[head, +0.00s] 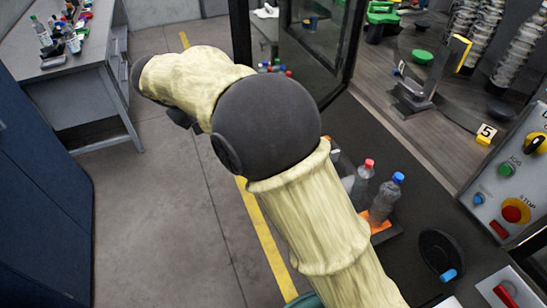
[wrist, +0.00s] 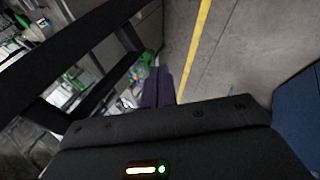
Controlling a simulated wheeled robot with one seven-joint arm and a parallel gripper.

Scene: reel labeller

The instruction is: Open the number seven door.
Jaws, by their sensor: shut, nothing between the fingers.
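No number seven can be read in either view, so I cannot tell for sure which door is meant. A dark-framed glass door or panel (head: 348,62) stands behind my arm at the top middle of the head view. Dark frame bars (wrist: 75,52) cross the left of the wrist view. My gripper (wrist: 158,84) shows in the wrist view as dark fingers, shut and empty, to the right of these bars and over the floor. In the head view my arm hides most of the gripper. I cannot tell whether it touches the frame.
A grey bench (head: 75,62) with bottles stands at the upper left, a blue cabinet (head: 38,200) at the left. Bottles (head: 384,200) stand on the dark ledge at right, near a control panel (head: 515,180). A yellow "5" marker (head: 486,134) lies inside the machine. Grey floor is clear at left.

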